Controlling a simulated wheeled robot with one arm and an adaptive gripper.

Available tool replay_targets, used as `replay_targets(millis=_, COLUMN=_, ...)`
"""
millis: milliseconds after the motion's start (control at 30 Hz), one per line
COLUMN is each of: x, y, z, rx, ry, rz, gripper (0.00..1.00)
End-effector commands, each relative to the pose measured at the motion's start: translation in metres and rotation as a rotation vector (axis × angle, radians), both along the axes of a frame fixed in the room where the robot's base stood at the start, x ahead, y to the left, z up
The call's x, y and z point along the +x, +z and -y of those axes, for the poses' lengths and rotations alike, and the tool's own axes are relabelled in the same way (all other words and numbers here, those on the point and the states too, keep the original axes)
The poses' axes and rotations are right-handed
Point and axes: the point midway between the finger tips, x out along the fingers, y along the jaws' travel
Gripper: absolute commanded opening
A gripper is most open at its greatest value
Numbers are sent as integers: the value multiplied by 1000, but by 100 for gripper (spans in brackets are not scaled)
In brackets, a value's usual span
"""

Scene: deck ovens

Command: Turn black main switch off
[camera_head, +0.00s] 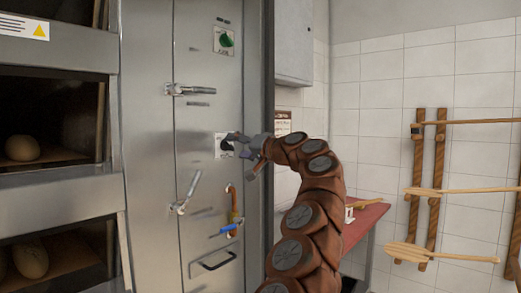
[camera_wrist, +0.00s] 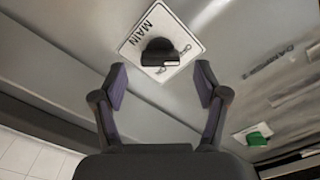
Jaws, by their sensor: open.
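The black main switch (camera_wrist: 159,52) is a dark knob on a white plate (camera_wrist: 133,44) marked MAIN, with on and off lettering, in the wrist view. In the head view the plate (camera_head: 219,147) sits midway up the steel panel, and the knob is partly hidden by my gripper (camera_head: 243,146). In the wrist view my gripper (camera_wrist: 160,83) is open, its two fingers spread to either side just short of the knob. Nothing is between the fingers, and they look apart from the knob.
A green switch (camera_head: 226,41) is higher on the panel (camera_head: 152,120). Metal lever handles (camera_head: 190,90) and a brass pipe with a blue valve handle (camera_head: 229,229) stick out nearby. Ovens with bread are at left. A red table (camera_head: 362,226) and wooden peels (camera_head: 455,191) are at right.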

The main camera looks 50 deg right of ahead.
Motion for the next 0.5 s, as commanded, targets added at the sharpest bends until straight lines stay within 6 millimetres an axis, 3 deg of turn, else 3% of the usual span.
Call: replay_targets(millis=500, x=-24, y=2, z=-1, rx=3, ry=2, rz=4, gripper=73)
